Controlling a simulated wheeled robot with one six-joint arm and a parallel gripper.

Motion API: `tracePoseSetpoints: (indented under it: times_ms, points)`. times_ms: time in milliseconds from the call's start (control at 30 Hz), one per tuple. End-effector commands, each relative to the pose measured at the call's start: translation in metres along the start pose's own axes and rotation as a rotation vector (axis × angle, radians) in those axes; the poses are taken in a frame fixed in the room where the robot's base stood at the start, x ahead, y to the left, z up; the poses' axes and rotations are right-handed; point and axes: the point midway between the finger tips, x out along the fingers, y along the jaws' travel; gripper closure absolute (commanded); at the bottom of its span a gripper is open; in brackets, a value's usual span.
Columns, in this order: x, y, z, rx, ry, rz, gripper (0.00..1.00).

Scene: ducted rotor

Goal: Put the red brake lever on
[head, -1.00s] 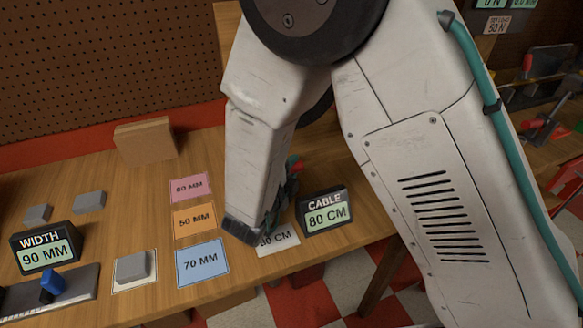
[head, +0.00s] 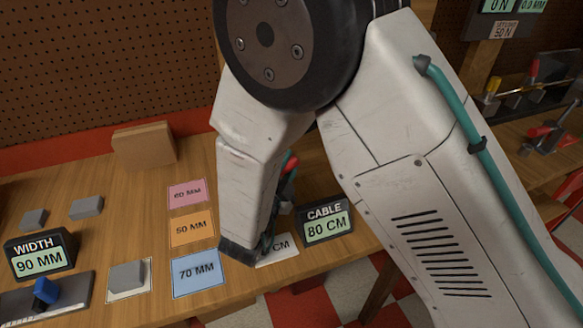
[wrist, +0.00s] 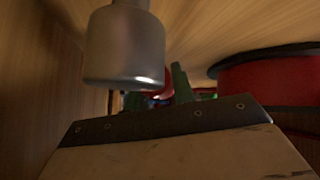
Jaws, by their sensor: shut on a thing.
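A red-tipped lever (head: 291,163), probably the brake lever, shows just right of my forearm in the head view, with dark green and black parts below it. My gripper (head: 250,252) is low over the table's front edge, by the cable display, partly covering a white "CM" card (head: 280,248). In the wrist view one scuffed pale jaw with a dark edge (wrist: 170,122) fills the bottom. Just beyond it are a small red part (wrist: 162,90) and green posts (wrist: 181,84). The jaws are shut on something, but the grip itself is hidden.
A grey metal cylinder (wrist: 125,50) hangs close above the jaw, and a red spool with a black flange (wrist: 270,75) is at right. The cable display (head: 325,220) reads 80 CM. Coloured cards (head: 196,268), grey blocks and the width display (head: 40,258) stand left.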

Motion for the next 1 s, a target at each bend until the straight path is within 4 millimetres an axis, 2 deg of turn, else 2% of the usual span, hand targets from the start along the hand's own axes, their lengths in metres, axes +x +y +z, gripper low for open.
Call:
tracePoseSetpoints:
  times_ms: [667, 700, 733, 1000]
  points:
    - [-0.0013, -0.0056, -0.0007, -0.052, 0.013, -0.051, 1.0]
    - [-0.0013, -0.0056, -0.0007, -0.051, 0.013, -0.051, 0.64]
    - [-0.0013, -0.0056, -0.0006, -0.051, 0.013, -0.05, 0.55]
    - [-0.0012, -0.0056, -0.0007, -0.051, 0.014, -0.05, 0.53]
